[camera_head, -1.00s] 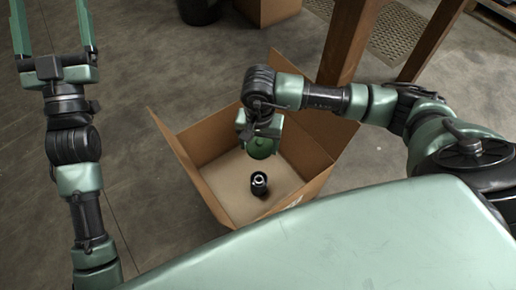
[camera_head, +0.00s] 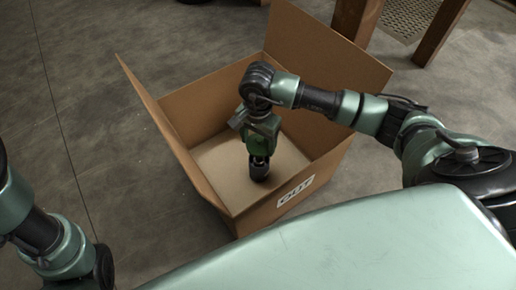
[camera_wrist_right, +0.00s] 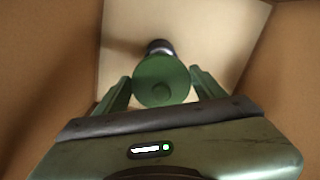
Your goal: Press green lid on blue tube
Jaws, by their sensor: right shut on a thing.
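My right gripper (camera_head: 260,146) points down inside the cardboard box and is shut on a round green lid. In the right wrist view the green lid (camera_wrist_right: 160,82) sits between the two fingers, with a small round knob facing the camera. A dark, nearly black tube (camera_head: 259,169) stands on the box floor directly below the gripper; its blue colour does not show. In the right wrist view the tube (camera_wrist_right: 159,47) is mostly hidden behind the lid. Whether lid and tube touch, I cannot tell. My left gripper is out of view.
The open cardboard box (camera_head: 184,163) has raised flaps and a white label on its front wall. Its walls stand close around my right gripper. Wooden posts (camera_head: 440,30) stand behind at the right. The concrete floor to the left is clear.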

